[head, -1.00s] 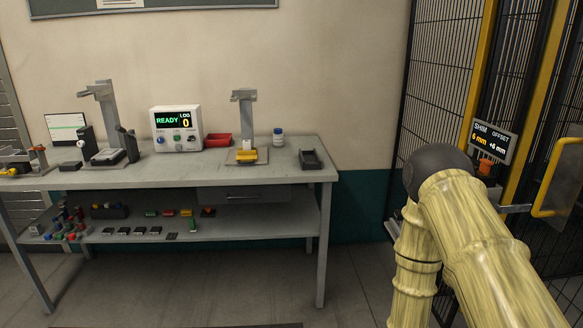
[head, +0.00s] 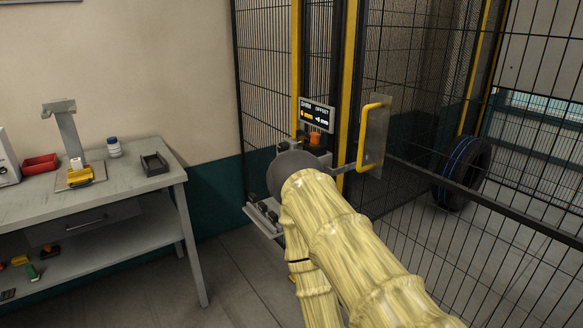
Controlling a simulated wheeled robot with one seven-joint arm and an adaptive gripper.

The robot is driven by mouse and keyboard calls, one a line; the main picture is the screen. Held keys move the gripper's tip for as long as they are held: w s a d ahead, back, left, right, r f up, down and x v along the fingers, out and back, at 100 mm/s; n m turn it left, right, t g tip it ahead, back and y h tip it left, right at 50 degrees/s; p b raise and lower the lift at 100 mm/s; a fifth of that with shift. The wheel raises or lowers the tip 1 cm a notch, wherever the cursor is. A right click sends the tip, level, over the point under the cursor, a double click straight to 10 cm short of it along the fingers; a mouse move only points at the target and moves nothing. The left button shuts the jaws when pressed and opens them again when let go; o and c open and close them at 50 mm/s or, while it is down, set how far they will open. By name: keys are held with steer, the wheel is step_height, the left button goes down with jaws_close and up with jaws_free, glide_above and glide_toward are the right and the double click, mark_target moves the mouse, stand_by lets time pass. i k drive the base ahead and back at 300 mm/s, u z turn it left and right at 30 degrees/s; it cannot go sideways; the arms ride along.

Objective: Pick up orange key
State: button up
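A small orange object (head: 315,138), which may be the orange key, shows just under the small dark display (head: 317,115) on the fence post. It sits right above the dark round joint of my arm, and its lower part is hard to make out. My arm reaches forward from the bottom of the head view toward the fence.
A yellow door handle (head: 366,138) on a metal plate stands right of the display. Black mesh fencing fills the right, with a tyre (head: 463,172) behind it. A small grey shelf (head: 264,218) is low on the fence. A grey workbench (head: 120,188) stands left; floor between is clear.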

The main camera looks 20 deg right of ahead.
mark_target(315, 136)
steer(key=z, duration=0.95)
steer(key=k, duration=0.3)
steer(key=u, duration=1)
steer(key=i, duration=1.05)
steer(key=z, duration=0.1)
